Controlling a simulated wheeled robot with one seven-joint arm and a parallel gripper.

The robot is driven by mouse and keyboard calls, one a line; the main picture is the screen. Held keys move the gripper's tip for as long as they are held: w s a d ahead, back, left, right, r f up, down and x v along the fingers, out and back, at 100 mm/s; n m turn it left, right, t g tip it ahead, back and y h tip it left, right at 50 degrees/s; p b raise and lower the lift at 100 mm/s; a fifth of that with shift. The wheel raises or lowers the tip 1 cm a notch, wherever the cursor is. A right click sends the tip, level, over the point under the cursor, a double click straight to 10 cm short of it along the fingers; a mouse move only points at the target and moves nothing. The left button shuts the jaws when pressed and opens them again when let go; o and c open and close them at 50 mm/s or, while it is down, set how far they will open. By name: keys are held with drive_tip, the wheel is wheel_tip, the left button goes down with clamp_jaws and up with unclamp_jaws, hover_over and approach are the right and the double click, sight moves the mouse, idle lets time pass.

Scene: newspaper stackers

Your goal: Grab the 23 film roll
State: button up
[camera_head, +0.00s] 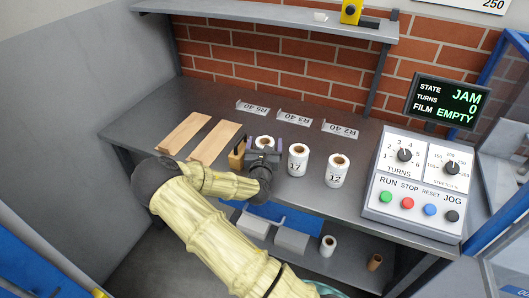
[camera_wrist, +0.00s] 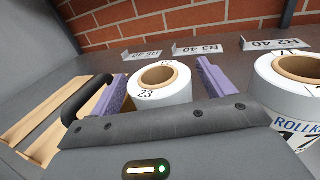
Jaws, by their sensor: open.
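The 23 film roll (camera_wrist: 160,84) is a white roll with a brown core, standing upright on the grey table, with "23" printed on it. In the head view only its top (camera_head: 264,141) shows behind my gripper (camera_head: 262,158). In the wrist view my gripper (camera_wrist: 163,88) is open, with one purple finger pad on each side of the roll. Small gaps seem to show beside the pads; I cannot tell whether either one touches it. The lower part of the roll is hidden by the gripper body.
The 17 roll (camera_head: 297,160) stands close to the right of my gripper, and the 12 roll (camera_head: 337,171) beyond it. Two wooden boards (camera_head: 215,143) lie to the left. Label stands (camera_head: 294,119) line the back. A control panel (camera_head: 418,185) stands at right, under a display reading JAM.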

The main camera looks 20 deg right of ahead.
drive_tip(key=shift+c, duration=0.2)
drive_tip(key=c, duration=1.2)
drive_tip(key=shift+o, duration=0.2)
wheel_tip(320, 180, up, 10)
drive_tip(key=shift+p, duration=0.3)
